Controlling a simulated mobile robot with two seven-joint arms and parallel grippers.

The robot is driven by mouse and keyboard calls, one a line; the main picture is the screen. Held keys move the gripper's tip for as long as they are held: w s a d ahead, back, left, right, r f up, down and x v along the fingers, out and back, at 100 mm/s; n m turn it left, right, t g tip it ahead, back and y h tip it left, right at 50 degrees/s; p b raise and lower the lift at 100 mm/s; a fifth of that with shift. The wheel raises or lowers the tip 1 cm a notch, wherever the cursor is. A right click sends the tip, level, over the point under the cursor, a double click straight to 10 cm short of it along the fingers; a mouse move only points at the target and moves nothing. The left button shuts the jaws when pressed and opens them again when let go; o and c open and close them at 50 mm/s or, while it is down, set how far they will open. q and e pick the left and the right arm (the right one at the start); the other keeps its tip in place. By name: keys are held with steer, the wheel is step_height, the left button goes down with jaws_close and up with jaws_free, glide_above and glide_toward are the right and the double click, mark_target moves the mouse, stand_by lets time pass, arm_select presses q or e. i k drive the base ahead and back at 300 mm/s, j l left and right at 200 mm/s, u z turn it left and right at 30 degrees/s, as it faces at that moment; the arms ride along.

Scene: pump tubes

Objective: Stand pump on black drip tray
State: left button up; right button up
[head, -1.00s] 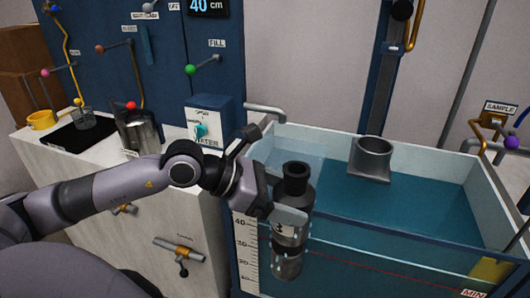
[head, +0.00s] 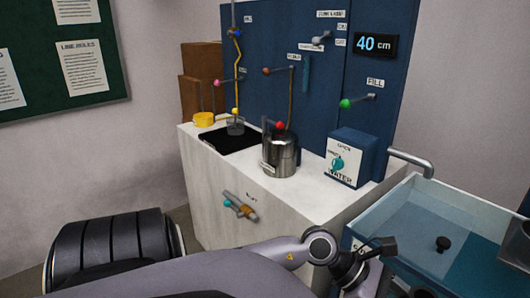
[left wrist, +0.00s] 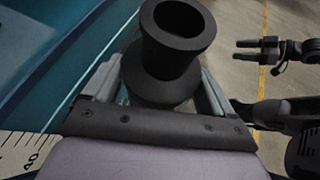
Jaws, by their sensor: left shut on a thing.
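The pump (left wrist: 172,45), black with a flared round top, stands between the two fingers of my left gripper (left wrist: 170,95) in the left wrist view. In the head view my left gripper (head: 362,276) is low at the tank's near left side; I cannot make out the pump clearly there. My right gripper (left wrist: 250,50) shows in the left wrist view, open and empty over the floor.
Several valve handles stick out above the counter.

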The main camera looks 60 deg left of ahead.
mark_target(231, 145)
steer(key=k+j, duration=0.1)
steer(key=j, duration=0.45)
steer(key=k+j, duration=0.1)
steer(key=j, duration=0.5)
steer(key=k+j, duration=0.1)
steer(key=j, duration=0.45)
steer(key=k+j, duration=0.1)
steer(key=j, duration=0.45)
steer(key=k+j, duration=0.1)
steer(key=j, duration=0.5)
